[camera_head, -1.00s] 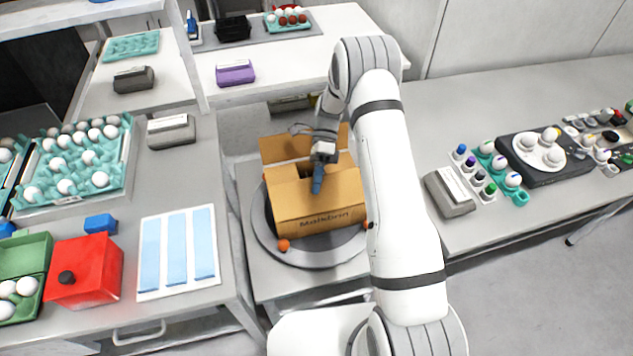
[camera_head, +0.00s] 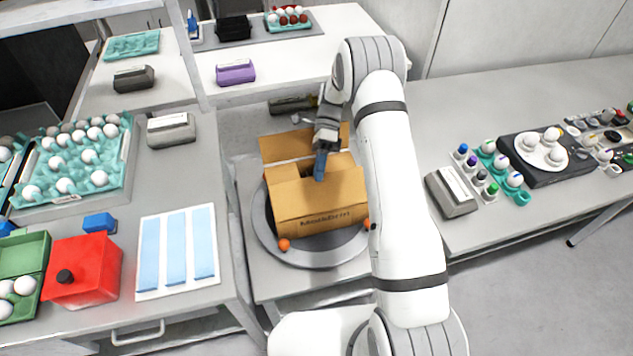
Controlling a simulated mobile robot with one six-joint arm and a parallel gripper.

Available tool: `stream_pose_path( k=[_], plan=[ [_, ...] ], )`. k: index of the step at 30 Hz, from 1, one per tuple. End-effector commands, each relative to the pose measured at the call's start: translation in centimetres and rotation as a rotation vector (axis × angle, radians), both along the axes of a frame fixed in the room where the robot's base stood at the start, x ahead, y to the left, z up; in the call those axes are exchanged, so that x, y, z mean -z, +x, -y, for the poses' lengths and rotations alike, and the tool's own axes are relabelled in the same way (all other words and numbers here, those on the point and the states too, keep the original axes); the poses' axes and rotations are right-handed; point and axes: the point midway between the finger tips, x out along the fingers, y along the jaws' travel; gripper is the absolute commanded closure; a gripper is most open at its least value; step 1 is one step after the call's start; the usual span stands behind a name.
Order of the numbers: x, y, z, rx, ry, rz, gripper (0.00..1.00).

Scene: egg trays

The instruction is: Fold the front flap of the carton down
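The brown cardboard carton (camera_head: 320,222) sits on a round grey turntable (camera_head: 262,240) in the middle of the view, with printed lettering on its front wall. Its front flap (camera_head: 300,195) seems to be the panel sloping back from the front edge over the box. The back flap (camera_head: 285,147) stands out at the far side. A dark gap into the carton shows at the left, between these panels. My gripper (camera_head: 320,168) is over the carton, its blue tip at the far edge of the front panel. Whether it touches is unclear. The fingers blend together, so their opening cannot be told.
Orange knobs (camera_head: 284,244) stand at the turntable's rim. The left bench holds a red box (camera_head: 90,283), a blue-striped sheet (camera_head: 206,283) and egg trays (camera_head: 125,170). A grey block (camera_head: 451,200) is on the right bench. My arm covers the carton's right side.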

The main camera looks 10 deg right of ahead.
Motion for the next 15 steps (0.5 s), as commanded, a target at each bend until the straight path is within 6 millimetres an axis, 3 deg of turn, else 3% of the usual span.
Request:
stream_pose_path(
  k=[6,15],
  plan=[
    [-1.7,2.8,1.0,0.001,0.0,0.003,0.75],
    [-2.7,3.8,1.2,-0.001,0.0,-0.001,0.75]
  ],
)
